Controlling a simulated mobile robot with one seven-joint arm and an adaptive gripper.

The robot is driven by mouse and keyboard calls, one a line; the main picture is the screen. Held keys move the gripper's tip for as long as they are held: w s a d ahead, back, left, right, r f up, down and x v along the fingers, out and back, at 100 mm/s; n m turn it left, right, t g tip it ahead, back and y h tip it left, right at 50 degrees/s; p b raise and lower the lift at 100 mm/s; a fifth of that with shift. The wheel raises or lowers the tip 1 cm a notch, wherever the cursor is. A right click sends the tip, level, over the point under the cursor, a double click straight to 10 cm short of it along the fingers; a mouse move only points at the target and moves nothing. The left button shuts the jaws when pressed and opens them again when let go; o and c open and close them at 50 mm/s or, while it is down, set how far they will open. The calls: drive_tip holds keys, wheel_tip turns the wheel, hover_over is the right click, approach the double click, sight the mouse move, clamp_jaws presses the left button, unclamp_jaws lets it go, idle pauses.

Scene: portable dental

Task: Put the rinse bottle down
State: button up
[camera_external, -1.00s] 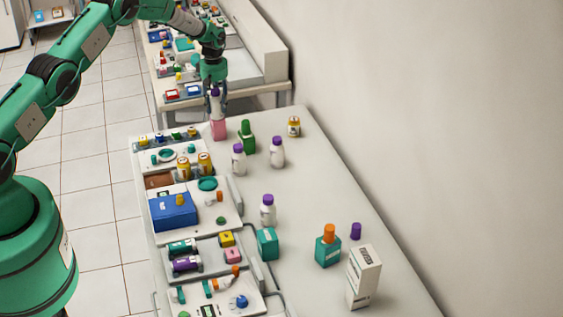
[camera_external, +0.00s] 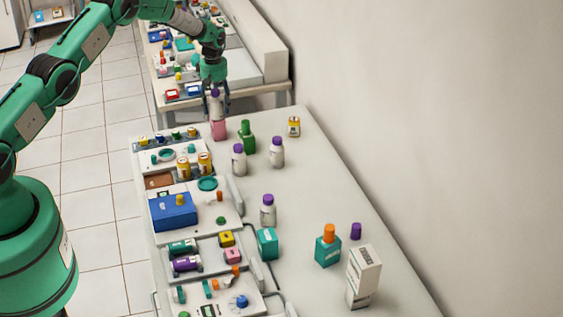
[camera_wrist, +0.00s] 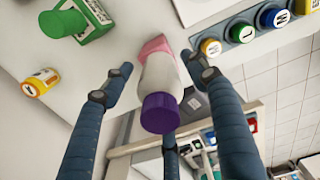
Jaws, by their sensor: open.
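The rinse bottle, white with a purple cap (camera_wrist: 160,112), stands among my fingers, cap toward the wrist camera. In the external view its white body (camera_external: 216,106) shows at the far end of the counter. A pink block (camera_external: 218,131) is at the bottle's lower end and also shows in the wrist view (camera_wrist: 155,45); I cannot tell whether the bottle rests on it or stands behind it. My gripper (camera_wrist: 162,80) is open around the bottle, with gaps between the fingers and its sides in the wrist view.
A green bottle (camera_external: 248,142) stands right of the pink block. Trays with small vials (camera_external: 165,138) line the left side.

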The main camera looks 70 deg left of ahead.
wheel_tip(320, 180, up, 12)
drive_tip(key=shift+b, duration=0.75)
idle(0.5)
idle(0.3)
